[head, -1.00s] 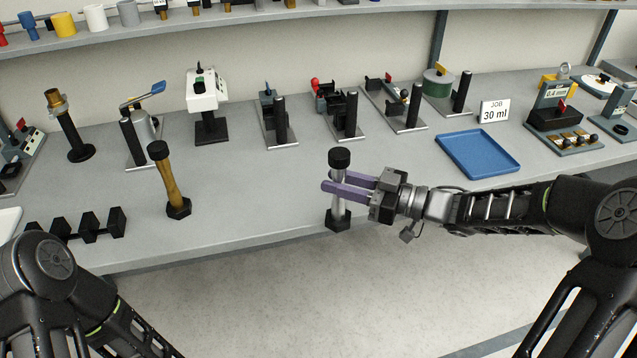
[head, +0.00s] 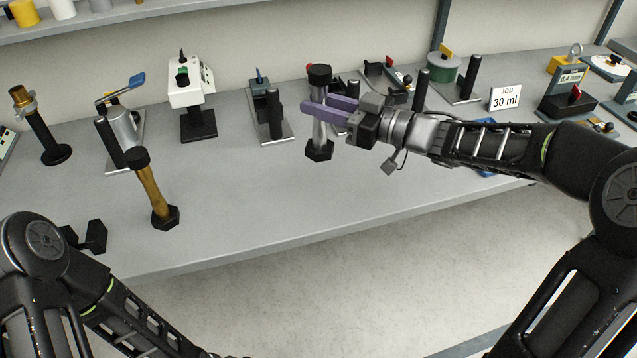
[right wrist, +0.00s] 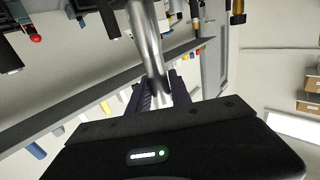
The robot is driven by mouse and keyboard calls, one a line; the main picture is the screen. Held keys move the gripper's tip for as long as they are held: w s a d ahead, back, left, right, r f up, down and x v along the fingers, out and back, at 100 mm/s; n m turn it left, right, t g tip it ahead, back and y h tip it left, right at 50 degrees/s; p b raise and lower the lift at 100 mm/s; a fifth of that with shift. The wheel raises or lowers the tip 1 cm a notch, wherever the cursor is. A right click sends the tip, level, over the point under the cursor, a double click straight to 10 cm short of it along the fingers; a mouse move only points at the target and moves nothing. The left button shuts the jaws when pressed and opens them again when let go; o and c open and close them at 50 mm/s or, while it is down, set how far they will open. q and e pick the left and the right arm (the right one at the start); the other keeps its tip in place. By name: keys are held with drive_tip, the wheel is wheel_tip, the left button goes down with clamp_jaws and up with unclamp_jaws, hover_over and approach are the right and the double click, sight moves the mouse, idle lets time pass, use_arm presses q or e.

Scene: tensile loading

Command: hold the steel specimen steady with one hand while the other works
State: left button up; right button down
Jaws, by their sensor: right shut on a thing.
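The steel specimen (head: 319,132) is a silver bar with a dark cap on top and a dark hexagonal foot. It is upright in the head view, near the middle of the picture. My right gripper (head: 317,104) has its purple fingers shut around the bar, below the cap. In the right wrist view the silver bar (right wrist: 146,35) runs down between the fingers (right wrist: 160,92). I cannot tell whether its foot touches the bench. My left arm shows at the lower left of the head view, but its gripper is out of the picture.
A brass-coloured specimen (head: 150,186) stands to the left on the bench (head: 235,205). The front middle of the bench is clear.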

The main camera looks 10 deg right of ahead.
sight(333, 150)
drive_tip(key=shift+f, duration=3.05)
drive_tip(key=shift+f, duration=0.1)
drive_tip(key=shift+f+b, duration=0.3)
drive_tip(key=shift+f, duration=1.5)
drive_tip(key=shift+f, duration=0.15)
drive_tip(key=c, duration=1.2)
unclamp_jaws()
drive_tip(key=shift+o, duration=0.2)
